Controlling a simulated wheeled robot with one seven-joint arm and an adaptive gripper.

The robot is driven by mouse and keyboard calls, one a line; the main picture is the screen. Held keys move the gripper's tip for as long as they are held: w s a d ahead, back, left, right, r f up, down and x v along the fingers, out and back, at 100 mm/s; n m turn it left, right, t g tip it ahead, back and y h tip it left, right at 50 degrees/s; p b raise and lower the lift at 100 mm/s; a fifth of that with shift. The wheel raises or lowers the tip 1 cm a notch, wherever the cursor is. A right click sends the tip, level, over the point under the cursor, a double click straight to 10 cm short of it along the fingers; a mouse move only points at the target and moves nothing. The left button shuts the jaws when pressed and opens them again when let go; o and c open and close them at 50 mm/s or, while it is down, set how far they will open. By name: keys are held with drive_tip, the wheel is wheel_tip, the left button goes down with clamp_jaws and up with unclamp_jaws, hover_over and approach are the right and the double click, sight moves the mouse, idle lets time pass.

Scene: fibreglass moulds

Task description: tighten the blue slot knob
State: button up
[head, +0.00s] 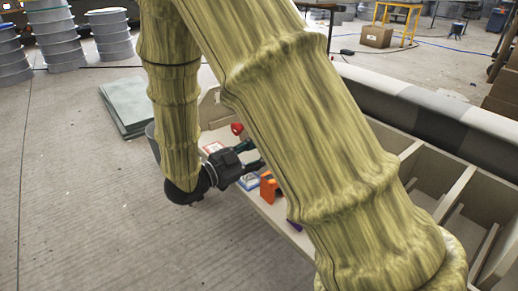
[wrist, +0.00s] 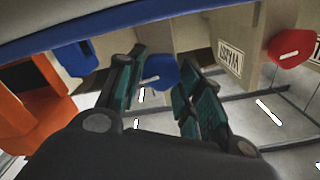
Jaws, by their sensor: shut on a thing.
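The blue slot knob (wrist: 158,70) shows in the wrist view between my fingers, with a pale slot mark on its face. My gripper (wrist: 164,88) has dark teal finger pads on either side of the knob and is shut on it. In the head view my gripper (head: 251,160) reaches right, toward the front of the wooden compartment unit. I cannot make out the blue knob there.
A red knob (wrist: 292,48) with a pale slot sits to the right in the wrist view, beside a printed label (wrist: 230,58). An orange block (head: 268,187) stands close to my gripper in the head view. Grey sheets (head: 125,105) lie on the floor, which is open at left.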

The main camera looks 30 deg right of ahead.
drive_tip(key=shift+m, duration=0.3)
drive_tip(key=o, duration=1)
drive_tip(key=shift+o, duration=0.2)
drive_tip(key=shift+a, duration=0.15)
drive_tip(key=s+a, duration=0.1)
drive_tip(key=a, duration=1)
drive_tip(key=shift+a, duration=0.4)
